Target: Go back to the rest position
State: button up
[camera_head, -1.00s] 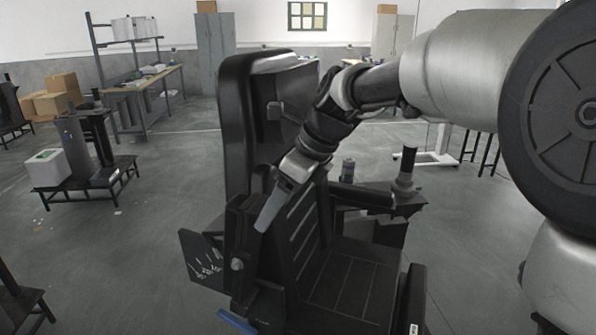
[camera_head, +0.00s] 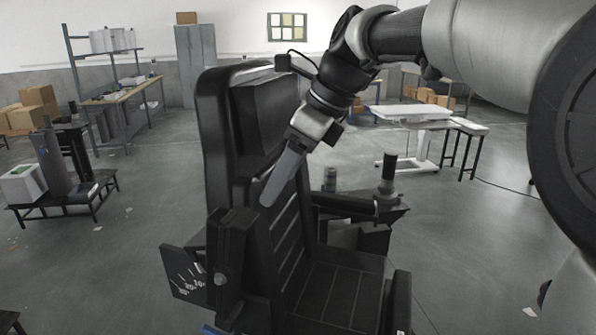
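My arm reaches in from the upper right, and my gripper (camera_head: 268,201) points down and to the left in front of the black seat (camera_head: 222,120). A grey finger shows from the side, near the seat's backrest. I cannot tell whether it touches the seat. The second finger is not distinguishable, so the opening is hidden. Nothing is seen held in the gripper.
A white-topped table (camera_head: 410,113) stands behind at right. A workbench (camera_head: 122,98) and cardboard boxes (camera_head: 38,97) are at left. Grey floor (camera_head: 140,180) is open left of the seat.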

jog(key=s+d+f+n+t+h, duration=0.2)
jog(key=s+d+f+n, duration=0.3)
jog(key=s+d+n, duration=0.4)
jog(key=s+d+f+n+t+h, duration=0.2)
jog(key=s+d+f+n, duration=0.4)
jog(key=s+d+n, duration=0.3)
jog(key=d+n+h, duration=0.1)
jog(key=d+n, duration=0.1)
jog(key=d, duration=0.1)
jog(key=shift+s+n, duration=0.3)
jog(key=shift+s, duration=0.05)
